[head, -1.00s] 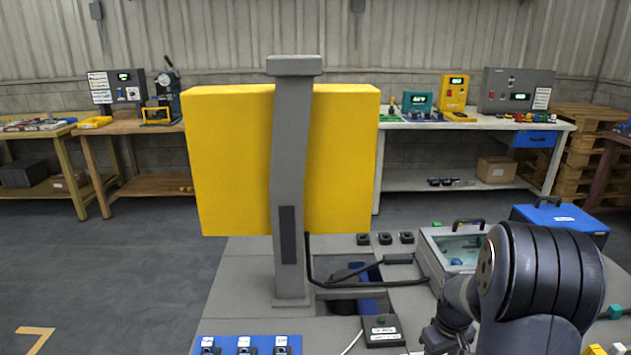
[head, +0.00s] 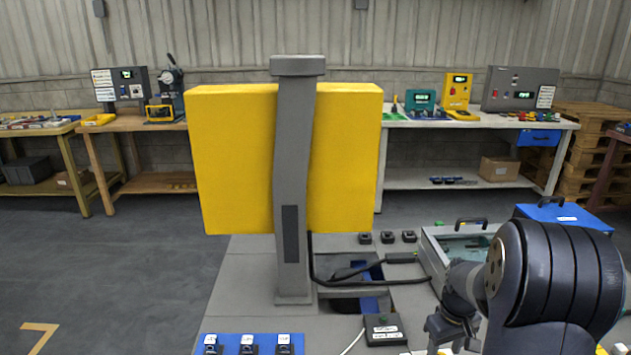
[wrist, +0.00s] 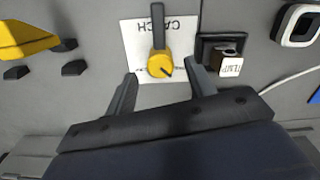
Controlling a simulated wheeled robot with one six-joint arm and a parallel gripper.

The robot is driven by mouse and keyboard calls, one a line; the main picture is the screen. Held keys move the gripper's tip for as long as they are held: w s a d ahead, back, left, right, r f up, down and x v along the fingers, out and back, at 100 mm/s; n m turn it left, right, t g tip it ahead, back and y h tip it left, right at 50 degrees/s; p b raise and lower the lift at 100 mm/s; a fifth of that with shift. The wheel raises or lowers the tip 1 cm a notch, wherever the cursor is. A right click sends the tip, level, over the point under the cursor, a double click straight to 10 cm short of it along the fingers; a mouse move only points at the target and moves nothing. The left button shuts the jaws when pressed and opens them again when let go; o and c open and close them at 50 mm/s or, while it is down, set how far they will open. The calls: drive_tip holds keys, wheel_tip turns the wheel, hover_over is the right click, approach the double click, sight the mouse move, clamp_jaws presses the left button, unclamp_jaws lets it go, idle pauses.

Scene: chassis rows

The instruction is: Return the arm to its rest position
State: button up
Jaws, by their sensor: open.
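My arm shows at the lower right of the head view, its large dark joint (head: 555,275) bent over the deck. My gripper (wrist: 163,84) shows in the wrist view with its two dark fingers spread apart and nothing between them that it grips. Beyond the fingertips is a yellow rotary knob (wrist: 160,66) with a dark lever, on a white label (wrist: 183,46) reading CATCH, upside down in this view. The fingers appear apart from the knob. In the head view the gripper is partly cut off by the bottom edge.
A grey post with a yellow panel (head: 230,160) stands on the deck left of my arm. A clear-lidded case (head: 432,262) and a blue box (head: 565,216) sit near my arm.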

wheel_tip(320, 180, up, 6)
drive_tip(key=shift+r+p, duration=0.2)
drive_tip(key=shift+p, duration=0.2)
wheel_tip(320, 180, down, 11)
drive_tip(key=shift+s+r+b, duration=0.1)
drive_tip(key=shift+b, duration=0.85)
drive_tip(key=shift+m, duration=0.3)
drive_tip(key=m+b, duration=0.1)
drive_tip(key=m, duration=0.5)
drive_tip(key=m+b, duration=0.1)
drive_tip(key=m, duration=0.3)
drive_tip(key=shift+a+b, duration=0.1)
drive_tip(key=shift+b, duration=0.25)
drive_tip(key=shift+m+b, duration=0.65)
drive_tip(key=shift+m, duration=1.15)
drive_tip(key=shift+r, duration=0.1)
